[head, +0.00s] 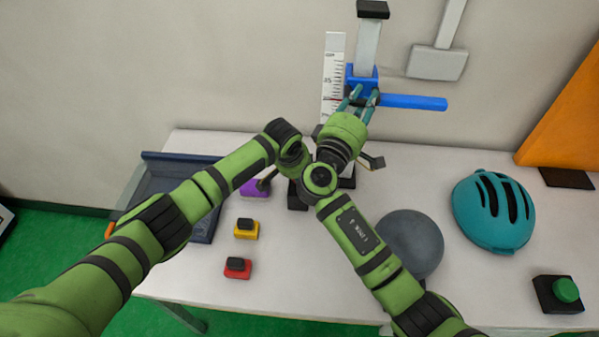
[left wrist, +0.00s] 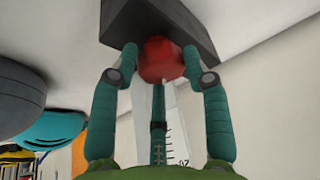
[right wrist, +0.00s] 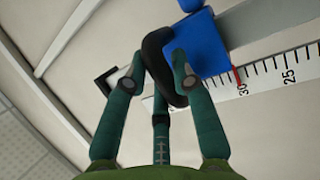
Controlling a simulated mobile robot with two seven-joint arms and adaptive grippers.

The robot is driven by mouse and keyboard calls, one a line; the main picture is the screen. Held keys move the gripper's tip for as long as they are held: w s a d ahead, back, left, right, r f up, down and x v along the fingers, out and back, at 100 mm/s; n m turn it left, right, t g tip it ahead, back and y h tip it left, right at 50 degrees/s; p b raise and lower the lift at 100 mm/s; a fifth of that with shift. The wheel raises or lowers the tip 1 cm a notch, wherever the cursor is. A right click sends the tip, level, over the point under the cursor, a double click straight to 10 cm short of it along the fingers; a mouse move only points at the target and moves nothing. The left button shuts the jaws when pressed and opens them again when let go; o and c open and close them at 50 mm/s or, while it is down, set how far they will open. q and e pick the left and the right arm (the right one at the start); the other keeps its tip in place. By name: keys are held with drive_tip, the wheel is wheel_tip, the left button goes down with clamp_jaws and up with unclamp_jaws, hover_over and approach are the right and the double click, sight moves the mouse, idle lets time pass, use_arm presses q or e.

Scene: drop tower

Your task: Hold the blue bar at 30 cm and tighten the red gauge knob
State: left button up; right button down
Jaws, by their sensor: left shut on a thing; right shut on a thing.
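The blue bar (head: 415,103) sticks out to the right from a blue carriage on the upright post, beside the white scale (head: 333,70). My right gripper (head: 362,98) is at the carriage. In the right wrist view its fingers are shut on a black handle (right wrist: 157,60) beside the blue block (right wrist: 207,45). A red mark on the scale (right wrist: 265,72) lies at about 30. In the left wrist view my left gripper (left wrist: 160,65) is shut on the red gauge knob (left wrist: 160,60), below a dark block (left wrist: 150,25). The knob and left fingertips are hidden in the head view.
A dark tray (head: 202,225) lies left. My arms nearly meet before the post.

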use_arm(q)
drive_tip(key=m, duration=0.2)
drive_tip(key=m+g+h, duration=0.1)
drive_tip(key=m, duration=0.1)
drive_tip(key=w+m+h, duration=0.1)
drive_tip(key=m, duration=0.1)
drive_tip(key=shift+a+r+m, duration=0.25)
drive_tip(key=shift+a+m, duration=0.15)
drive_tip(key=m+g, duration=0.1)
drive_tip(key=m, duration=0.2)
drive_tip(key=shift+d+h, duration=0.1)
drive_tip(key=shift+h, duration=0.3)
drive_tip(key=shift+m+g, duration=0.3)
drive_tip(key=shift+m, duration=0.1)
drive_tip(key=shift+c, duration=0.2)
drive_tip(key=shift+d+r, duration=0.1)
drive_tip(key=shift+d, duration=0.15)
use_arm(e)
drive_tip(key=shift+a, duration=0.1)
use_arm(q)
drive_tip(key=o, duration=1.1)
drive_tip(key=shift+s, duration=0.1)
drive_tip(key=shift+a, duration=0.15)
drive_tip(key=shift+s+a+r, duration=0.1)
drive_tip(key=shift+a+r, duration=0.15)
drive_tip(key=shift+r, duration=0.2)
drive_tip(key=v, duration=1)
drive_tip(key=shift+r, duration=0.35)
use_arm(e)
drive_tip(key=shift+r, duration=0.1)
